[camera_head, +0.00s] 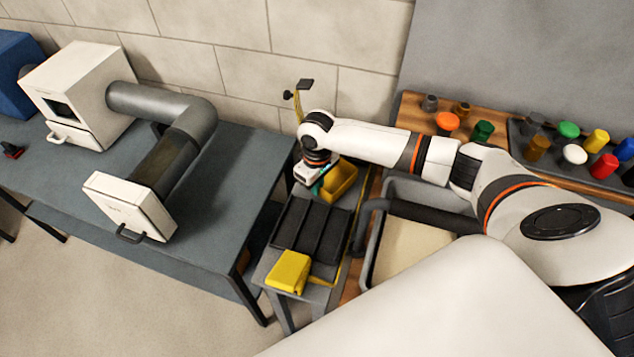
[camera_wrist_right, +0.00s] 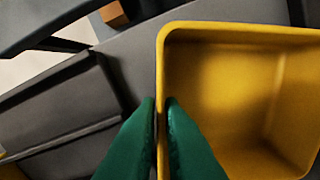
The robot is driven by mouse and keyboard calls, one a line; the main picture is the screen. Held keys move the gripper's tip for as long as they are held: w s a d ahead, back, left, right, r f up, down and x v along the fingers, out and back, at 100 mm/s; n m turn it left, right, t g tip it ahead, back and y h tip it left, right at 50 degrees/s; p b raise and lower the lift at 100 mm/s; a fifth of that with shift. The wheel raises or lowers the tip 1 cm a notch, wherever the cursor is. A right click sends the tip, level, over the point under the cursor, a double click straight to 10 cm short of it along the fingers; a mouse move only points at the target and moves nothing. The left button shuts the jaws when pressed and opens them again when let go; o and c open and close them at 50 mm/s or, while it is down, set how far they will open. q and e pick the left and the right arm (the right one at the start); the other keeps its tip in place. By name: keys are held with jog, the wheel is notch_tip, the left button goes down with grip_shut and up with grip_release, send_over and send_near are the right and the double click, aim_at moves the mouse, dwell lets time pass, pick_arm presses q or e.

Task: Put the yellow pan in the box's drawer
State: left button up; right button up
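The yellow pan (camera_head: 341,182) sits on the small grey stand beside the long table. My right gripper (camera_head: 316,188) reaches down at its left edge. In the right wrist view, the green fingertips (camera_wrist_right: 160,105) lie on both sides of the pan's wall, close against it, and the pan (camera_wrist_right: 240,85) is open side up. At the far left, a white box (camera_head: 82,88) with a dark window stands on the long table. Its drawer (camera_head: 76,136) has a handle and seems to stick out a little; its inside is hidden. My left gripper is not in view.
A grey duct (camera_head: 170,110) runs from the box to a white piece with a dark handle (camera_head: 130,205) on the blue-grey table (camera_head: 215,215). Black ribbed panels (camera_head: 312,230) and a yellow block (camera_head: 289,271) lie near the pan. Several coloured knobs stand at right.

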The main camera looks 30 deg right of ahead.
jog(key=o, duration=0.3)
jog(key=shift+r, duration=0.1)
